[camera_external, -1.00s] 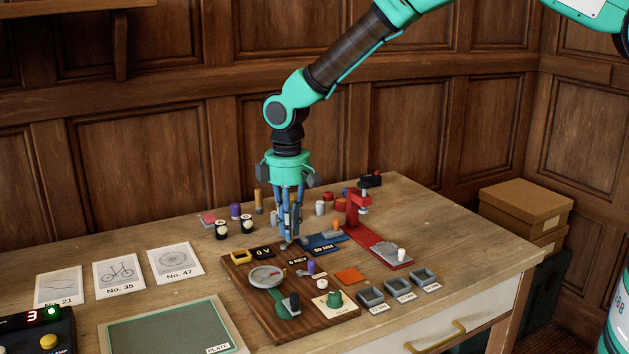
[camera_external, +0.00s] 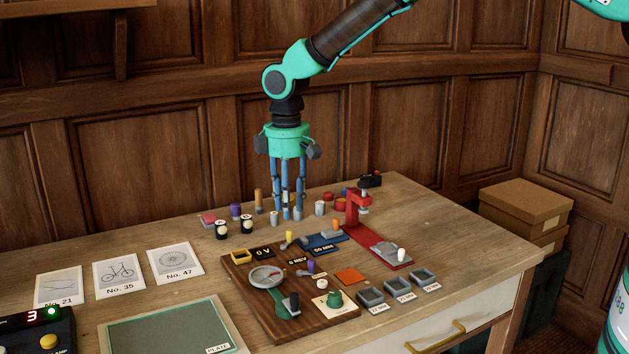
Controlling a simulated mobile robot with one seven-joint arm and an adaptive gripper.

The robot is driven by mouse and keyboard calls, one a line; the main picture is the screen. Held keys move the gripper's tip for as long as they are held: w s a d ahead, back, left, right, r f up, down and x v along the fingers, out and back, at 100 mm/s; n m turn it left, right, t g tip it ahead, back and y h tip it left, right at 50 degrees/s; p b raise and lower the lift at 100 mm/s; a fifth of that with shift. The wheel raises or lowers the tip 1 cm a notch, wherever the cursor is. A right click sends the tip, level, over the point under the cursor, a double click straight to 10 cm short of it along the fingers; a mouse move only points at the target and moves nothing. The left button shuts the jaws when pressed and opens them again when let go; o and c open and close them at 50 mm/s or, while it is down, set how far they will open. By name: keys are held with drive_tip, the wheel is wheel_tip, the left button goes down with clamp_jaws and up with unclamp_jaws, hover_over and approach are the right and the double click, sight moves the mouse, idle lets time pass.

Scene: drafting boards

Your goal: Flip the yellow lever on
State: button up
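The yellow lever (camera_external: 289,236) stands on a small grey base at the back edge of the dark wooden board (camera_external: 248,301), near the "0 V" label. Its handle points up; I cannot tell which end of its travel it is at. My gripper (camera_external: 286,216) points straight down behind the lever. Its blue fingers are spread apart and hold nothing visible. The fingertips look clear of the lever.
The board also carries a round dial (camera_external: 266,276), a purple-tipped lever (camera_external: 311,267) and a green knob (camera_external: 334,298). A red press (camera_external: 358,206) stands to the right. Black-and-white jars (camera_external: 221,230) stand left of my gripper.

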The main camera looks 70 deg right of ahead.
drive_tip(key=shift+r, duration=2.85)
drive_tip(key=shift+r, duration=0.1)
wheel_tip(320, 180, up, 16)
drive_tip(key=t, duration=0.1)
hover_over(289, 231)
drive_tip(key=s+a, duration=0.4)
drive_tip(key=s, duration=0.4)
drive_tip(key=s+a+r+m+t, duration=0.1)
drive_tip(key=s+a+r, duration=0.2)
drive_tip(key=s+r, duration=0.4)
drive_tip(key=s+a+r+t, duration=0.1)
drive_tip(key=s+a+r, duration=0.1)
drive_tip(key=s+r, duration=0.45)
drive_tip(key=s+a+r+t, duration=0.1)
drive_tip(key=s+a+r, duration=0.15)
drive_tip(key=s, duration=0.55)
drive_tip(key=s+a+r, duration=0.1)
drive_tip(key=s+r, duration=0.2)
drive_tip(key=s, duration=0.5)
drive_tip(key=s+a+f, duration=0.1)
drive_tip(key=s, duration=0.7)
drive_tip(key=s+a+f+m+t, duration=0.1)
drive_tip(key=s+f, duration=0.1)
drive_tip(key=s, duration=0.7)
drive_tip(key=shift+s+a+f+m+t, duration=0.15)
drive_tip(key=shift+s+a+m+t, duration=0.05)
drive_tip(key=shift+a+m+t, duration=0.1)
